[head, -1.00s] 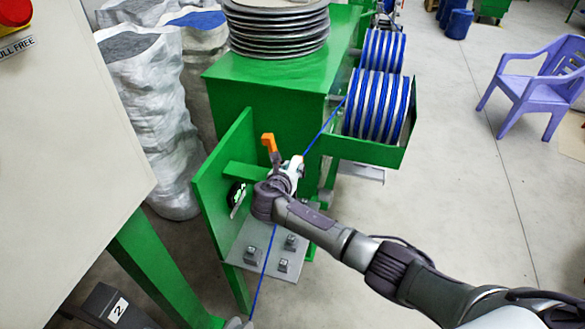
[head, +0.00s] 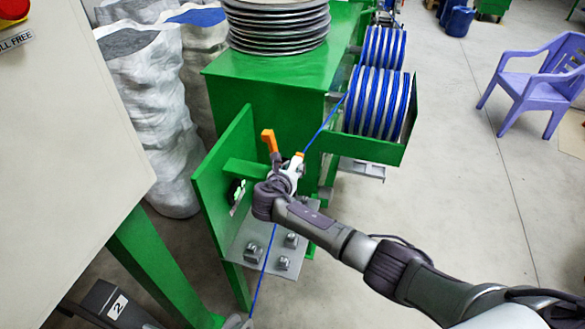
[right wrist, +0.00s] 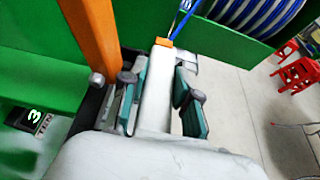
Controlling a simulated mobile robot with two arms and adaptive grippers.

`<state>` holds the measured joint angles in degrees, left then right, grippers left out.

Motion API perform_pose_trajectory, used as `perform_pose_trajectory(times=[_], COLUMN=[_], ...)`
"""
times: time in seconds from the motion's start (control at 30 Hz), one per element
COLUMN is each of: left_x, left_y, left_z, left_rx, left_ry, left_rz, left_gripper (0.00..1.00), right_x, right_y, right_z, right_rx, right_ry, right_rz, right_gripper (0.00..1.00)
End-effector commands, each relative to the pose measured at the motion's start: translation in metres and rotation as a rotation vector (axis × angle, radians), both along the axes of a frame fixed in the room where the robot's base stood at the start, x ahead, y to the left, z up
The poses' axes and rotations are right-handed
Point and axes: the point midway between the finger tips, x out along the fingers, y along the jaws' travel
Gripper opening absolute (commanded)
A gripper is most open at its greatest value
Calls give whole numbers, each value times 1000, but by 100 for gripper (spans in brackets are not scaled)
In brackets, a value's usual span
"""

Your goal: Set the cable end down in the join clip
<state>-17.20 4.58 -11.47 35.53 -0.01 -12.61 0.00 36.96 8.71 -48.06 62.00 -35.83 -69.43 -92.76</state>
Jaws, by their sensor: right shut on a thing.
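The blue cable (head: 324,128) runs from a spool to my right gripper (head: 285,180) and shows again below it (head: 264,268). In the right wrist view the gripper's teal pads (right wrist: 160,105) flank a white bar with an orange tip (right wrist: 163,42), and the cable (right wrist: 181,20) leads away beyond that tip. The gripper is shut. Its hold on the cable is hidden under the white bar. An orange lever (head: 269,140) stands beside it. I cannot make out the join clip. A grey shape (head: 236,322) at the bottom edge, where the cable ends in view, may be my left gripper.
A grey plate (head: 249,234) with several bolted blocks lies below my right gripper, against a green upright panel (head: 211,190). Blue-wound spools (head: 375,105) sit in a green holder behind. A purple chair (head: 535,85) stands right on open floor.

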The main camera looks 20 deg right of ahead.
Motion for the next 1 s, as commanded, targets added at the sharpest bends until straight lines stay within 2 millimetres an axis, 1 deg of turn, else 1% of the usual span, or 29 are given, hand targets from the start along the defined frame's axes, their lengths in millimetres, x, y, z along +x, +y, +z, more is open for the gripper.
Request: perform_pose_trajectory(times=[0.4,0.43,0.6,1.0], left_x=[0,0,0,0], left_y=[0,0,0,0], left_z=[-3,-2,-2,-2], left_rx=[0,0,0,0], left_ry=[0,0,0,0], left_rz=[0,0,0,0], left_gripper=[40,40,40,40], right_x=[0,0,0,1], right_y=[0,0,0,3], right_z=[-5,-5,-5,-3], right_rx=[0,-1,0,4], right_ry=[0,-1,-1,-5], right_rz=[0,0,1,7], right_gripper=[0,32,60,60])
